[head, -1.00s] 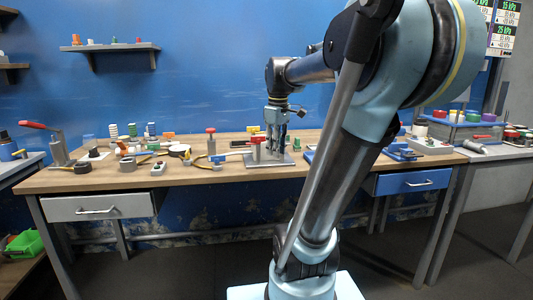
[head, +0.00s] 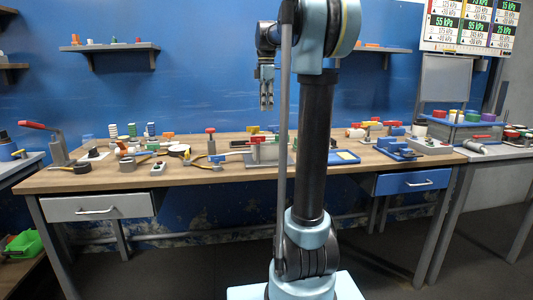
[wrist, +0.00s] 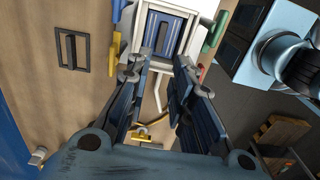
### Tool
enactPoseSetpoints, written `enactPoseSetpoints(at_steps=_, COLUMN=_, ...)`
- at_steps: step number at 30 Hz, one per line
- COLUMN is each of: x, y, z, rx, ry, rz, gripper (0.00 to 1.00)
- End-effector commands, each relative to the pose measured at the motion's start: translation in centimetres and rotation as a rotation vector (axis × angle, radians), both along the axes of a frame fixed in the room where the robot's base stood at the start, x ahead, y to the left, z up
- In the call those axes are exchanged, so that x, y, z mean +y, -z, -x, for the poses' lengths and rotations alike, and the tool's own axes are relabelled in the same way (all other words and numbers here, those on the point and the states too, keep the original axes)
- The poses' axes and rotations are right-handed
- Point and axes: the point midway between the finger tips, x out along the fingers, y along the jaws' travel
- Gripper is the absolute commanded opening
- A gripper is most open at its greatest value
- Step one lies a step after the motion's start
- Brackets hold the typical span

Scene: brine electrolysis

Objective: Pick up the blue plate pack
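A blue ribbed piece (wrist: 163,33), which looks like the blue plate pack, sits inside a pale frame (wrist: 192,40) at the top of the wrist view. My gripper (wrist: 163,68) has its two fingers apart, with nothing seen between them, and the piece lies beyond the fingertips. In the head view my gripper (head: 266,106) hangs fingers down, well above the bench and over the grey metal stand (head: 264,154). I cannot make out the blue piece in the head view; my arm covers part of that area.
The wooden bench (head: 230,178) holds several small parts left of the stand. A red-handled clamp (head: 58,148) stands at its left end. A blue tray (head: 345,157) and blue fixture (head: 397,149) lie right of my arm. The air around my gripper is clear.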

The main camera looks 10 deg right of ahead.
Motion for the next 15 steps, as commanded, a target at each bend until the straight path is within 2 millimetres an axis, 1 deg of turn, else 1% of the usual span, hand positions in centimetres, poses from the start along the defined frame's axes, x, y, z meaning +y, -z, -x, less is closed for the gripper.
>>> enactPoseSetpoints(at_steps=1, x=0.0, y=1.0, z=0.1, rx=0.000, ry=0.001, rz=0.000, gripper=0.22)
enactPoseSetpoints(at_steps=3, x=0.0, y=2.3, z=0.0, rx=0.000, ry=0.001, rz=0.000, gripper=0.22)
enactPoseSetpoints(at_steps=12, x=0.0, y=7.5, z=0.1, rx=0.000, ry=0.002, rz=0.000, gripper=0.22)
enactPoseSetpoints(at_steps=15, x=0.0, y=8.9, z=0.1, rx=0.000, ry=0.002, rz=0.000, gripper=0.22)
